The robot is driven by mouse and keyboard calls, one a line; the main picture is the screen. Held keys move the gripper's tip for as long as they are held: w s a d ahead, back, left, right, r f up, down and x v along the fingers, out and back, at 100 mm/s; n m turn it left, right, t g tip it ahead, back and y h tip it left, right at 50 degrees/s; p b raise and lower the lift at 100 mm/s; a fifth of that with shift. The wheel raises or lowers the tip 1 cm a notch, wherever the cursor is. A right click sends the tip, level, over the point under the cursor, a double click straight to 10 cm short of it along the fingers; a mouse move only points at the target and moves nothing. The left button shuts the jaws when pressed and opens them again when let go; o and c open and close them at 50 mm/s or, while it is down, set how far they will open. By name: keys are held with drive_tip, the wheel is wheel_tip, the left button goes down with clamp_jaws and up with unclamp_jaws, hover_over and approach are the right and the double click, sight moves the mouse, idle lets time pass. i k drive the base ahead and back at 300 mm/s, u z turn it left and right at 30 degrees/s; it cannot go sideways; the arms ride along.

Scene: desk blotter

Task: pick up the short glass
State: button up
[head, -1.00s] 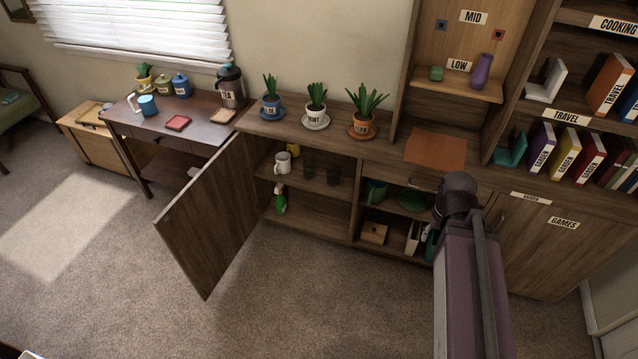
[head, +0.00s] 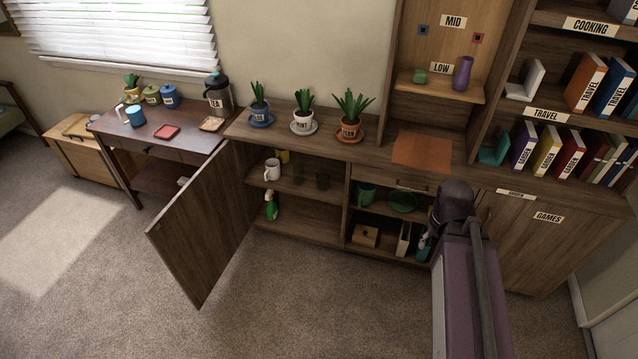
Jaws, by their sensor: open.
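Two dark, see-through glasses stand on the upper shelf inside the open cabinet. The short glass (head: 323,181) looks to be the right one, near the middle divider. The taller glass (head: 298,173) stands just left of it. Both are dim against the dark wood, so their outlines are hard to make out. My arm rises at the lower right of the head view, in front of the right part of the cabinet. My gripper is not visible, and the glass stands free on its shelf, left of my arm.
The open cabinet door (head: 203,228) juts forward left of the opening. A white mug (head: 272,171) and a yellow mug (head: 283,157) stand left of the glasses; a green spray bottle (head: 271,206) is below. Potted plants (head: 303,118) line the top. The carpet in front is clear.

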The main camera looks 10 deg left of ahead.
sight(322, 177)
drive_tip(key=z, duration=0.1)
drive_tip(key=i, duration=0.95)
drive_tip(key=u, duration=0.1)
